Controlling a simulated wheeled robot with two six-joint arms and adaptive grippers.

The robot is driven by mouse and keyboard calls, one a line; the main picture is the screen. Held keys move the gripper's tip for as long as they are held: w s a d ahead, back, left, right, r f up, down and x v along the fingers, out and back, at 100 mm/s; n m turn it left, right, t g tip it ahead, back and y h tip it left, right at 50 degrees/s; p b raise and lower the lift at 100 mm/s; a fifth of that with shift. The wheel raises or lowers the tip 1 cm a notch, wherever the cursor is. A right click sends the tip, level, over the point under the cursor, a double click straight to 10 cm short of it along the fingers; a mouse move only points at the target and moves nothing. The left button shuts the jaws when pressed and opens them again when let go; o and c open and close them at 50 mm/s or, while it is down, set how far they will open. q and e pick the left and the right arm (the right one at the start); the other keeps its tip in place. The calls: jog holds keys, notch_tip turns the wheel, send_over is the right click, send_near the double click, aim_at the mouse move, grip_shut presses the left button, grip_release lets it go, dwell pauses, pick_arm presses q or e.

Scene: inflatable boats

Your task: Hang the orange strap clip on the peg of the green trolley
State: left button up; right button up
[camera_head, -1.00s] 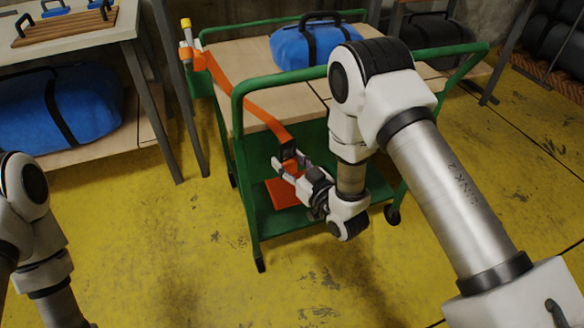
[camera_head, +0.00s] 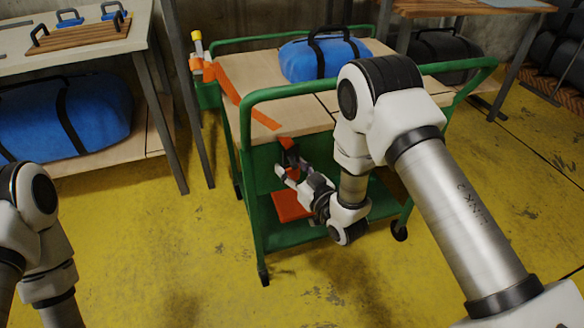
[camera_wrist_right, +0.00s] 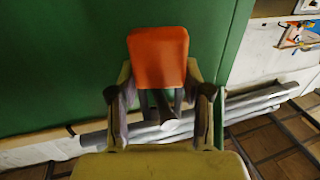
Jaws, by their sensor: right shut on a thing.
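The orange strap (camera_head: 240,98) runs from a yellow-topped fitting (camera_head: 197,45) at the back left of the green trolley (camera_head: 255,190), across its wooden top towards the front. My right gripper (camera_head: 284,160) is at the trolley's near side, just below the top's edge, shut on the strap's clip end. In the right wrist view, the orange clip (camera_wrist_right: 158,57) stands up between the fingers (camera_wrist_right: 161,108), in front of a green surface. I cannot make out the peg in either view. Only my left arm (camera_head: 38,215) shows at the left edge of the head view; its gripper is out of view.
A blue bag (camera_head: 325,60) lies on the trolley's top, and an orange flat item (camera_head: 290,205) lies on its lower shelf. A table with another blue bag (camera_head: 62,115) beneath stands at left. The yellow floor (camera_head: 165,240) in front is clear.

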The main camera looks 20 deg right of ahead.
jog(key=o, duration=1.3)
jog(key=shift+w, duration=0.1)
jog(key=v, duration=1.2)
jog(key=s+f+g+h, duration=0.1)
jog(key=s+f+g, duration=0.35)
jog(key=f, duration=0.35)
jog(key=s+f+g+h, duration=0.2)
jog(key=s+f+g, duration=0.25)
jog(key=f, duration=0.35)
jog(key=s+d+f+m+g+h, duration=0.1)
jog(key=s+d+f+m+g, duration=0.2)
jog(key=s, duration=0.5)
jog(key=s+d+f+m+g+h, duration=0.1)
jog(key=s+f+g, duration=0.35)
jog(key=s, duration=0.35)
notch_tip(320, 180, up, 26)
jog(key=p, duration=2.5)
jog(key=shift+s+g, duration=0.35)
